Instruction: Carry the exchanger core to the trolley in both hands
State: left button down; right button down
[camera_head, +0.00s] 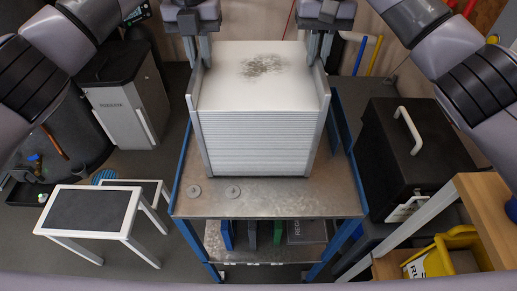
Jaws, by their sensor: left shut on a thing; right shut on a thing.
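The exchanger core (258,145) is a large pale metal block with a finned front, upright side plates and a dark sooty patch on top. It is upright over the top deck of the blue-framed trolley (270,203); I cannot tell whether it rests on the deck or hangs just above it. My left gripper (197,50) is shut on the core's left side plate near the far end. My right gripper (318,48) is shut on the right side plate, also near the far end. The core's underside and back are hidden.
The lower shelf holds several upright binders (252,235). A white-framed step stool (90,210) stands at left, a black case (415,145) at right. A yellow bin (440,255) is at front right.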

pick_arm(q)
jog(key=shift+a+f, duration=0.2)
jog(key=shift+f, duration=0.05)
pick_arm(e)
jog(key=shift+d+f, duration=0.2)
jog(key=shift+f, duration=0.05)
pick_arm(q)
jog(key=c, duration=1.3)
grip_release()
pick_arm(e)
jog(key=c, duration=1.4)
grip_release()
pick_arm(q)
jog(key=shift+o, duration=1.1)
pick_arm(e)
jog(key=shift+o, duration=1.2)
pick_arm(q)
jog(key=shift+d, duration=0.1)
pick_arm(e)
jog(key=shift+a, duration=0.1)
jog(key=shift+a, duration=0.1)
pick_arm(q)
notch_tip(320, 180, up, 12)
pick_arm(e)
notch_tip(320, 180, up, 12)
